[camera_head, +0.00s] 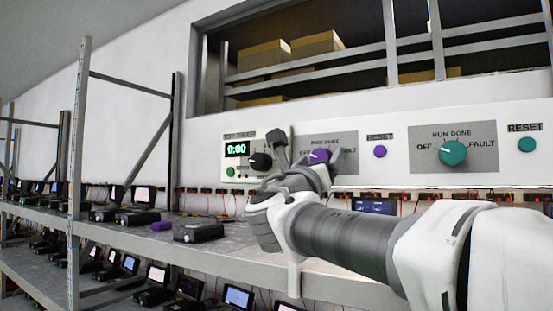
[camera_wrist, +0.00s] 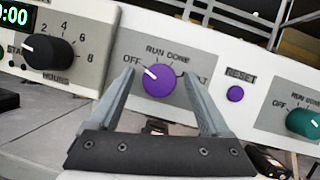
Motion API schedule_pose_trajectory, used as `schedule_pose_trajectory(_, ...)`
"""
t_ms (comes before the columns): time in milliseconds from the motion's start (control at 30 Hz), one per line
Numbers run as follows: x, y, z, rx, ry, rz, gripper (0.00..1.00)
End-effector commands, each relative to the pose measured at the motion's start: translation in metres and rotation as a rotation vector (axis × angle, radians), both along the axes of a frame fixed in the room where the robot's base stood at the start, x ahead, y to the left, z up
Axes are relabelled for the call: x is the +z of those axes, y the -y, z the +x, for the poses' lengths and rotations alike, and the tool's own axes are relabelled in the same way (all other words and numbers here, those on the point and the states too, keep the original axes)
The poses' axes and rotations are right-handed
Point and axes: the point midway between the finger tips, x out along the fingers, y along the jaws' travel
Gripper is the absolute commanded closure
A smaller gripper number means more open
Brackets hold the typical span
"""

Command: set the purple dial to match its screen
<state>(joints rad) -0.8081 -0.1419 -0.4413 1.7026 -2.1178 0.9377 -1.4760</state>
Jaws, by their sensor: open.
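The purple dial (camera_wrist: 160,80) is on a grey panel marked OFF, RUN, DONE and, on the right, a label partly hidden by a finger. Its white mark points up and left, toward OFF. In the head view the dial (camera_head: 320,156) shows partly behind my gripper (camera_head: 308,149). My gripper (camera_wrist: 160,88) is open, with one finger on each side of the dial in the wrist view. I cannot tell whether the fingers touch it. A lit blue screen (camera_head: 374,206) sits below the panel, too small to read; I cannot tell which screen belongs to the dial.
Left of the dial are a black hours knob (camera_wrist: 48,52) and a green 0:00 display (camera_head: 237,149). To the right are a purple reset button (camera_wrist: 235,93) and a teal dial (camera_wrist: 302,123). A metal shelf (camera_head: 240,250) with several black devices runs below.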

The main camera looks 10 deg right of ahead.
Motion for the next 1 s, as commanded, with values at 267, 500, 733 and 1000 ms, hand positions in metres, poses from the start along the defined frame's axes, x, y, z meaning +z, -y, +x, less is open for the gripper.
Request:
schedule_pose_trajectory(267, -0.0002, -0.0001, -0.0002, 0.0, 0.0, -0.001, 0.59)
schedule_pose_trajectory(500, -0.0004, -0.0002, -0.0002, 0.0, 0.0, -0.001, 1.0)
schedule_pose_trajectory(733, -0.0016, -0.0003, -0.0001, 0.0, 0.009, 0.011, 1.0)
schedule_pose_trajectory(1000, -0.0047, -0.0005, 0.0002, -0.002, 0.08, 0.106, 1.0)
